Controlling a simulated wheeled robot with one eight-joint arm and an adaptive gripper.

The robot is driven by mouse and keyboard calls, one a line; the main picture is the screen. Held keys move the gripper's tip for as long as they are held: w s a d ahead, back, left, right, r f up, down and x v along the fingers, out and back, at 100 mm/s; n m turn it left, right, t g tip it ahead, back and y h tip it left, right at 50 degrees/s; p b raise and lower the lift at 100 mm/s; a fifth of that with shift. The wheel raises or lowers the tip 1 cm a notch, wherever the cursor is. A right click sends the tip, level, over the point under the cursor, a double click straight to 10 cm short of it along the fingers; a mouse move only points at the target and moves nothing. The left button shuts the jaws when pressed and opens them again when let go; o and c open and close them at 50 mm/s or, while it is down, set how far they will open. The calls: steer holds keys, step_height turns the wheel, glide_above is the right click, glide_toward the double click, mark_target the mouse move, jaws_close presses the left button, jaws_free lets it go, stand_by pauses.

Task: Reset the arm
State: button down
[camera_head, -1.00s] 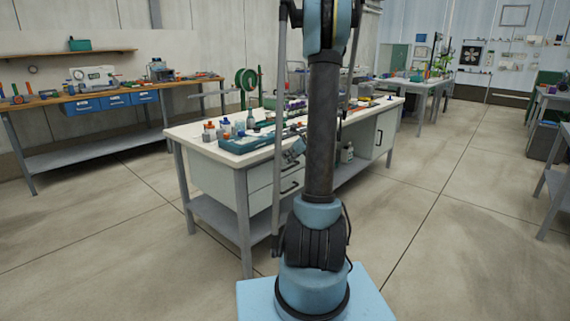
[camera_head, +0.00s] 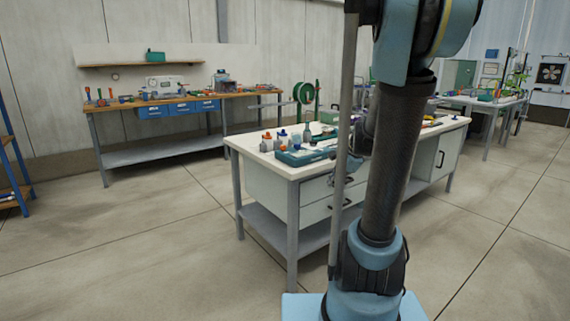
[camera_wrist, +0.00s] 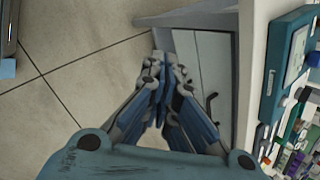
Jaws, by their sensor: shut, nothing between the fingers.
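My gripper (camera_wrist: 164,75) is in the middle of the wrist view. Its blue and grey fingers are drawn together at the tips, with nothing held. It is apart from the white workbench, whose grey drawer front (camera_wrist: 207,75) shows behind and to the right of the fingers. In the head view my arm stands in the right half, leaning, and covers part of that workbench (camera_head: 262,148). I cannot make out the gripper clearly there.
The workbench carries a teal case (camera_head: 303,156), small bottles (camera_head: 267,141) and other items. A wooden-topped bench (camera_head: 135,103) with blue drawers stands along the back wall. A blue-framed shelf (camera_head: 12,170) is at the far left. The floor (camera_head: 130,235) at left front is clear.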

steer(key=s+f+n+g+h, duration=0.1)
steer(key=s+f+n, duration=0.2)
steer(key=s+n, duration=0.5)
steer(key=s+f+n+g+h, duration=0.1)
steer(key=s+n, duration=0.7)
steer(key=s, duration=0.9)
steer(key=shift+f+n+h, duration=0.3)
steer(key=shift+f+h, duration=0.5)
steer(key=shift+f, duration=0.15)
steer(key=shift+w+d+f, duration=0.1)
steer(key=shift+w+f, duration=0.1)
steer(key=shift+w, duration=0.3)
